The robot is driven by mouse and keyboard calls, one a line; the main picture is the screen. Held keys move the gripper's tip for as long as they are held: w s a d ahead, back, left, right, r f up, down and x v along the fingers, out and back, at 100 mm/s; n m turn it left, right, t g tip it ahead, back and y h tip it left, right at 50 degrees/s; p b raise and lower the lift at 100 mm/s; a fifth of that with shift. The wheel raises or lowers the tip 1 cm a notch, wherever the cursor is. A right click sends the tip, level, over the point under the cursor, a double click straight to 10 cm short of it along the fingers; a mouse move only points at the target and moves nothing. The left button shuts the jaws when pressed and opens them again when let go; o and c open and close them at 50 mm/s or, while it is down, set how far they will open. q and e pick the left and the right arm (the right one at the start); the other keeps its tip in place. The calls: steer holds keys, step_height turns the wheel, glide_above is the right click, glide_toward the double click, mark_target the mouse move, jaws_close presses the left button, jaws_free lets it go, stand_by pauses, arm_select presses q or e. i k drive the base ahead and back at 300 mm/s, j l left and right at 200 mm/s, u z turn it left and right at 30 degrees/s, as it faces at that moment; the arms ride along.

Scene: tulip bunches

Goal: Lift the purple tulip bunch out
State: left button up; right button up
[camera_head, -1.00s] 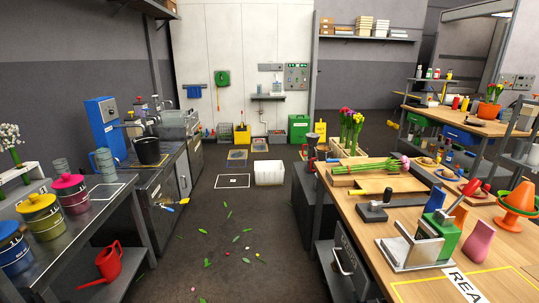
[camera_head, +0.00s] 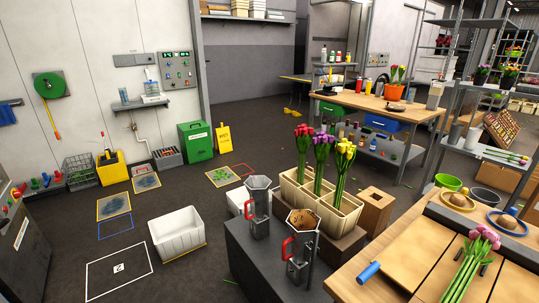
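The purple tulip bunch (camera_head: 320,148) stands upright in the middle compartment of a cream divided box (camera_head: 325,217). A red-pink bunch (camera_head: 303,138) stands in the compartment to its left and a yellow bunch (camera_head: 344,156) in the one to its right. The lower stems are hidden inside the box. The box rests on a brown block (camera_head: 325,246). Neither of my grippers is in view.
Two metal jugs with red handles (camera_head: 258,215) stand on the dark cabinet in front of the box. A wooden bench (camera_head: 400,258) at right holds a pink tulip bunch (camera_head: 478,245). A white bin (camera_head: 176,234) is on the floor at left, with open floor around it.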

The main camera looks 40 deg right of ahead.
mark_target(322, 153)
steer(key=i+z, duration=0.2)
steer(key=i, duration=0.35)
steer(key=i+j+z, duration=0.15)
steer(key=i, duration=0.35)
steer(key=i+j+z, duration=0.2)
steer(key=i, duration=0.35)
steer(key=i+j+z, duration=0.2)
steer(key=i+j, duration=0.15)
steer(key=i, duration=0.15)
steer(key=i+j+z, duration=0.15)
steer(key=i+j, duration=0.2)
steer(key=i, duration=0.1)
